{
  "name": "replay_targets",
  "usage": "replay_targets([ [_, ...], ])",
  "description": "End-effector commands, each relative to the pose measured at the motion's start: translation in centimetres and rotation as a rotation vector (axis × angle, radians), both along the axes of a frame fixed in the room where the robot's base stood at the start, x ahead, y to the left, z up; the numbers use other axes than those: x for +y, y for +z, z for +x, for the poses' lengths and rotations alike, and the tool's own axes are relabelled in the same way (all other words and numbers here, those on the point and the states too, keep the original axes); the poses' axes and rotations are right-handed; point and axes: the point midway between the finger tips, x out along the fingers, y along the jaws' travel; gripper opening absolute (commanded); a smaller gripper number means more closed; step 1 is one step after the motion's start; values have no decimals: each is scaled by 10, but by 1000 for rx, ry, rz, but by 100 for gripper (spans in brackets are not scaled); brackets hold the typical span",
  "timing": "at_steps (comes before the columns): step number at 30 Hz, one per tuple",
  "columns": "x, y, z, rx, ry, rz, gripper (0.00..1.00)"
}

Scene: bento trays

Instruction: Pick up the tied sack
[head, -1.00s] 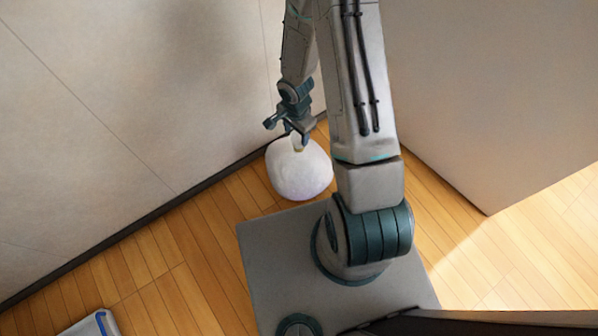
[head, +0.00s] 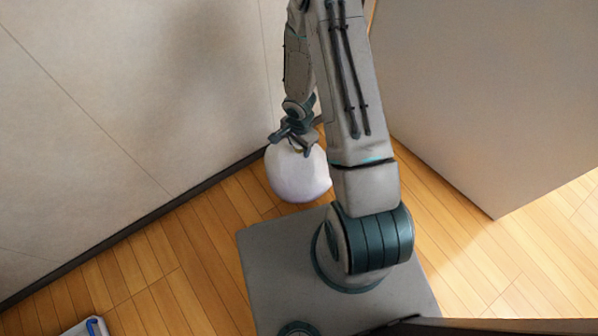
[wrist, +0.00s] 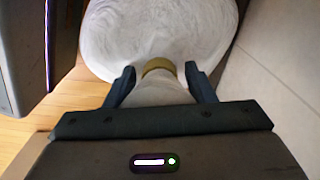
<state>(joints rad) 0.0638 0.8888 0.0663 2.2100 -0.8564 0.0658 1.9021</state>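The tied sack (head: 298,180) is a round white bag standing on the wooden floor near the wall's base. In the wrist view its full body (wrist: 160,40) fills the top, with a tan tie (wrist: 159,66) around the neck and the gathered white top below the tie. My gripper (wrist: 160,75) is open, with one dark finger on each side of the neck. Small gaps show between the fingertips and the tie. In the head view my gripper (head: 293,143) is at the sack's top and partly hides the neck.
A beige wall (head: 120,110) with a dark skirting runs close behind the sack on the left. A pale panel (head: 480,100) stands at the right. A grey and blue object (head: 88,328) lies at the lower left edge. Bare floor (head: 160,275) lies left of my base.

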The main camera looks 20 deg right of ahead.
Motion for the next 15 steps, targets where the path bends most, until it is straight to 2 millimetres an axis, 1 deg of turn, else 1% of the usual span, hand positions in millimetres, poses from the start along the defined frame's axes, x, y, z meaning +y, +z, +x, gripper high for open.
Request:
replay_targets([
  [1, 0, 0, 0, 0, 0, 0, 34],
  [2, 0, 0, 0, 0, 0, 0, 26],
  [3, 0, 0, 0, 0, 0, 0, 15],
  [5, 0, 0, 0, 0, 0, 0, 0],
  [15, 0, 1, 0, -1, 0, 0, 0],
])
